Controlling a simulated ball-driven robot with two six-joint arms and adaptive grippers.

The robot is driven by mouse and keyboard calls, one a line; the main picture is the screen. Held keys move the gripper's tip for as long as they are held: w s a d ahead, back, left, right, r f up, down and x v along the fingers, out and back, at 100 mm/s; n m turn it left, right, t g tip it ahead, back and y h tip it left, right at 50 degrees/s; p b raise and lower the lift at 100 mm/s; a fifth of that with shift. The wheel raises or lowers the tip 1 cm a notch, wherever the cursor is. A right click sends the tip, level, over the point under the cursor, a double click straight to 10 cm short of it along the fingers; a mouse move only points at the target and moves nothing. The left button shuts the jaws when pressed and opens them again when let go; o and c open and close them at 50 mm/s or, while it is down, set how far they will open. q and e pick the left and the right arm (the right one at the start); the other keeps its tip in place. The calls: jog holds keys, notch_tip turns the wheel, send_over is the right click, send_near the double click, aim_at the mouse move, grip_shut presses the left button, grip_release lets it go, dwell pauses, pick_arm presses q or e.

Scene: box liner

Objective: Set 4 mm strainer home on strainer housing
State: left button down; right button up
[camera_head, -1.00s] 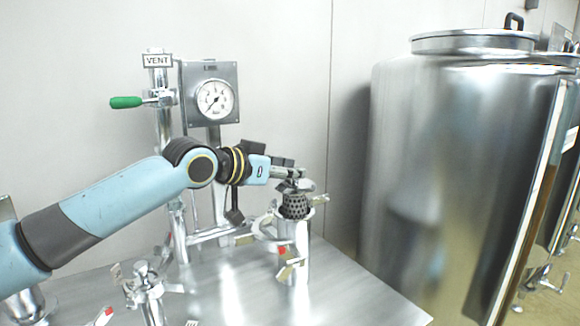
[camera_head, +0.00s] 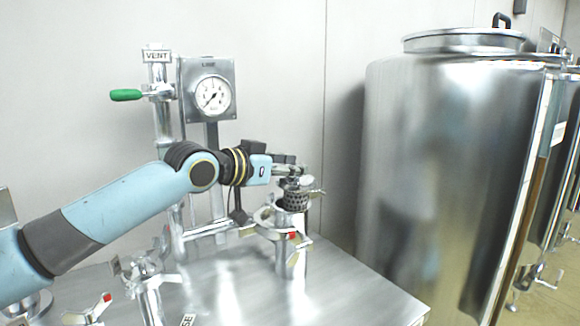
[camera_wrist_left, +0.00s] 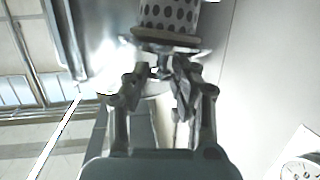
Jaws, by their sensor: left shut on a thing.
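The strainer (camera_head: 295,202) is a dark perforated metal basket with a rim and cap on top, upright at the mouth of the strainer housing (camera_head: 293,236). Its lower part is hidden inside the housing; some perforations still show above the housing's rim. My left gripper (camera_head: 290,173) is shut on the top of the strainer. In the left wrist view the perforated strainer (camera_wrist_left: 168,15) shows beyond the fingertips of my left gripper (camera_wrist_left: 160,65). A clamp ring with a red-marked handle (camera_head: 291,236) is around or beside the housing's upper part; I cannot tell which. My right gripper is out of view.
A steel table (camera_head: 340,285) carries the housing. A second capped fitting (camera_head: 146,275) stands at the front left. A vertical pipe with a green valve handle (camera_head: 126,95) and a pressure gauge (camera_head: 211,95) stand behind. A large steel tank (camera_head: 440,170) is at the right.

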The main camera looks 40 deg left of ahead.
aim_at(281, 186)
pick_arm(q)
jog(key=shift+g, duration=0.4)
jog(key=f, duration=0.3)
jog(key=s+f, duration=0.1)
jog(key=shift+a+f, duration=0.3)
jog(key=shift+a, duration=0.05)
jog(key=c, duration=1)
grip_release()
jog(key=shift+d+f, duration=0.1)
jog(key=shift+s+r, duration=0.15)
jog(key=shift+r, duration=0.2)
jog(key=shift+s+r, duration=0.15)
jog(key=shift+r, duration=0.05)
jog(key=shift+t, duration=0.5)
jog(key=s+r, duration=0.5)
jog(key=shift+s+a+r, duration=0.15)
jog(key=shift+s+a, duration=0.05)
jog(key=shift+s, duration=0.1)
